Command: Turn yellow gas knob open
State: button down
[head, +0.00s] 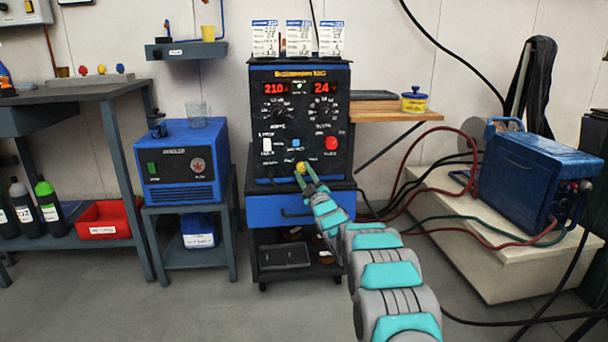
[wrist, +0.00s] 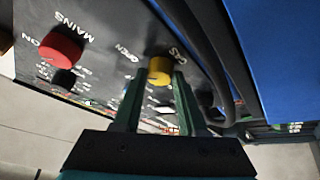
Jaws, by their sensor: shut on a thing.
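The yellow gas knob (head: 301,167) sits low on the front of the black welder panel (head: 343,130). In the wrist view the yellow knob (wrist: 160,68) is next to the word GAS, with OPEN printed to its left. My gripper (head: 306,173) reaches the panel from the lower right. In the wrist view my gripper's green fingers (wrist: 158,88) are at the two sides of the knob, shut on it. The fingers hide part of the knob's sides. I cannot tell the knob's exact turn angle.
A red mains knob (wrist: 60,47) is beside the gas knob; it also shows in the head view (head: 331,143). A dark cable (wrist: 205,50) runs close by on the right. A blue drawer (head: 285,209) is below the panel.

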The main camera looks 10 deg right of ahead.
jog(key=shift+d, duration=0.1)
jog(key=shift+c, duration=2.3)
grip_release()
jog(key=shift+s+f, duration=0.1)
jog(key=v, duration=0.7)
jog(key=shift+s, duration=0.25)
